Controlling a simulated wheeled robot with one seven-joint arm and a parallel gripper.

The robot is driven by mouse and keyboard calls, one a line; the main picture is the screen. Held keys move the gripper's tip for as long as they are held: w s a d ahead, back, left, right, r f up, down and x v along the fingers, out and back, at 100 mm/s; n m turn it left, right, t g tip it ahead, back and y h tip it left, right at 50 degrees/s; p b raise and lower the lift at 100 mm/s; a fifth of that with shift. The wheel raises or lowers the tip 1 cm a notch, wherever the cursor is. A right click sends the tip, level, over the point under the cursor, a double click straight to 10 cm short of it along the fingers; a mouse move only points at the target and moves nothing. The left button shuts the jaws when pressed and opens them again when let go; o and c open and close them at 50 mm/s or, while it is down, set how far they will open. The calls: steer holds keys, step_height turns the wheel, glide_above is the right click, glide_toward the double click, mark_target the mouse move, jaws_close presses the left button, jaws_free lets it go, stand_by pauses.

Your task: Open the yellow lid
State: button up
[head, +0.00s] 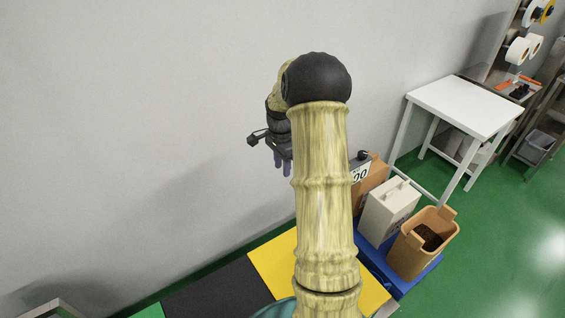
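The yellow lid (274,262) is a flat yellow panel at the lower middle of the head view, beside a black panel. It looks flat and closed, and my arm covers much of its middle and right part. My gripper (283,168) is up in front of the grey wall, above and beyond the lid and apart from it. Its purple fingers point down. The fingers are small and partly behind my arm, so I cannot tell how far apart they are. I see nothing held in them.
A black panel (217,292) lies left of the yellow one, with a green corner further left. On the right a blue base (409,279) carries an open tan bin (449,229) and a pale box (390,211). A white table (464,106) stands behind. Green floor is free at right.

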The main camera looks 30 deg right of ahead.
jaws_close()
stand_by(1.4)
jaws_free()
step_height(320, 180, up, 17)
steer(key=b, duration=0.3)
steer(key=shift+w+r+b, duration=0.2)
steer(key=shift+w+b, duration=0.15)
